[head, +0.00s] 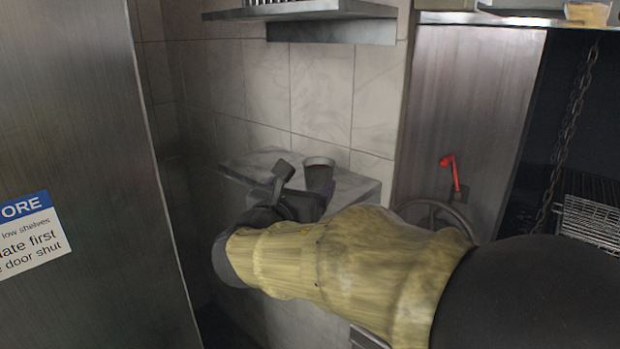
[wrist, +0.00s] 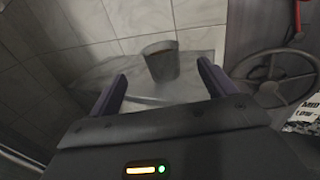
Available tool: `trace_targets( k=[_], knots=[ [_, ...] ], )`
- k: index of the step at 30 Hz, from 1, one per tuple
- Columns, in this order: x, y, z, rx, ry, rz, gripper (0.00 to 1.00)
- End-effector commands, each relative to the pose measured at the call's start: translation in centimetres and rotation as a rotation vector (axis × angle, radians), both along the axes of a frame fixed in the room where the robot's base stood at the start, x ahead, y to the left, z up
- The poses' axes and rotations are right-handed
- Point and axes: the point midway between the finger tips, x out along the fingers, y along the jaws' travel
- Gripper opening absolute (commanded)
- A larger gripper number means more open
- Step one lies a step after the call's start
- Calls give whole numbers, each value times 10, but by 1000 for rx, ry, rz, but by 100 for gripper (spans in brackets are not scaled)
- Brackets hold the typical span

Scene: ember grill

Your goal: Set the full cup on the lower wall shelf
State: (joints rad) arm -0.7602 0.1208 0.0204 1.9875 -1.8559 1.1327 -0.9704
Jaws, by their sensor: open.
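A dark cup (head: 319,175) with a pale rim stands upright on the marble-like lower wall shelf (head: 358,190) against the tiled wall. In the head view its contents look dark. The cup also shows in the wrist view (wrist: 161,62), standing on the lower shelf (wrist: 205,60) beyond the fingers. My gripper (head: 290,185) is open in front of the cup, at the shelf's front. In the wrist view my gripper (wrist: 160,85) has its two fingers spread with nothing between them, and the cup stands apart from them. My wrist hides part of the shelf in the head view.
A higher metal shelf (head: 300,12) hangs above. A steel door with a sign (head: 75,180) stands close on the left. A handwheel (head: 435,215), a red handle (head: 450,170) and a chain (head: 573,120) are on the right, near a wire rack (head: 592,220).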

Motion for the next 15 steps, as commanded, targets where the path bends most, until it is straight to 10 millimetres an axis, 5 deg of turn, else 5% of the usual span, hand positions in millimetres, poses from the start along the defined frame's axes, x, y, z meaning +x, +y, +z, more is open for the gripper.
trace_targets(
  k=[5, 15],
  knots=[
    [-17, 4, 0, -1, 0, 0, 83],
    [-18, 5, 0, -1, 0, -1, 83]
  ],
)
